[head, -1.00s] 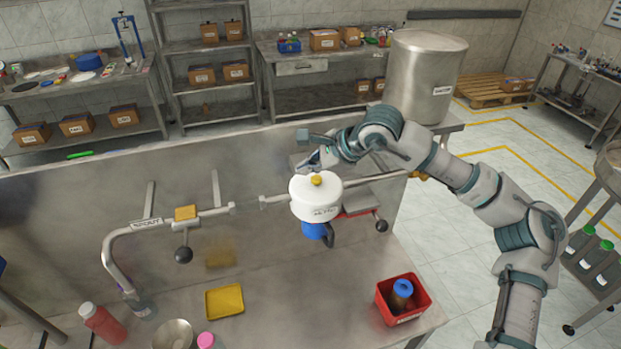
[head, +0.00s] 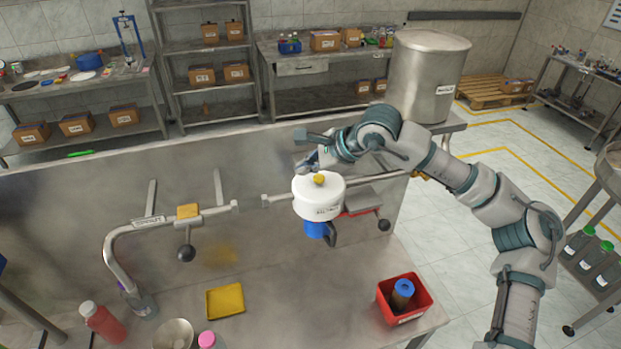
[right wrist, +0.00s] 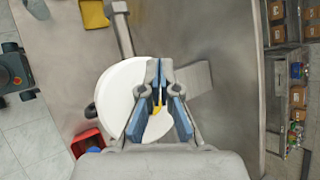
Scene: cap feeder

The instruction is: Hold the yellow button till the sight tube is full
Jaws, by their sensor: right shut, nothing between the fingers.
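The yellow button (head: 319,179) sits on top of a round white drum (head: 318,199) with a blue part (head: 315,229) under it. My right gripper (head: 308,163) is just behind the button in the head view, shut and empty. In the right wrist view the shut fingertips (right wrist: 159,72) lie over the white drum (right wrist: 120,90), and the yellow button (right wrist: 157,109) shows in the gap between the finger links. I cannot tell whether the gripper touches the button. I cannot make out the sight tube or its level. My left gripper is not in view.
A bent metal pipe (head: 112,262) with a black ball-ended lever (head: 186,254) stands at left. A yellow tray (head: 225,301) and a red bin (head: 392,316) holding a blue-capped bottle lie on the bench. A red bottle (head: 102,322) stands front left. The bench between tray and bin is clear.

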